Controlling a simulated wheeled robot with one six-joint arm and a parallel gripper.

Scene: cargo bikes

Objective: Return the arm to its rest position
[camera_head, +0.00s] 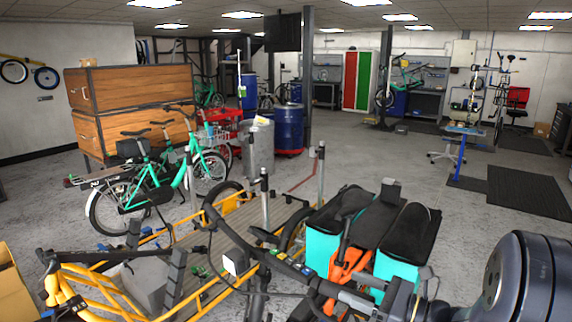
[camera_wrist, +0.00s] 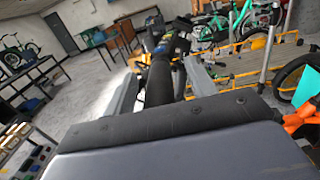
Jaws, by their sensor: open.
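My gripper (camera_wrist: 162,82) shows in the wrist view as two pale grey fingers standing apart. It is open. A black bar with a handlebar (camera_wrist: 160,75) shows between the fingers in the picture; I cannot tell whether it lies between them or beyond them. A dark rounded edge and a grey surface fill the bottom of the wrist view. In the head view a joint of my arm (camera_head: 530,270) is at the lower right, close to the camera. My gripper is not clearly seen there.
A yellow-framed cargo bike (camera_head: 215,262) with a wooden deck stands in front. Teal and black bags (camera_head: 400,240) are close to my arm. Green bikes (camera_head: 150,185) stand behind left, near wooden crates (camera_head: 130,88). Grey floor (camera_head: 395,165) is open behind the bags.

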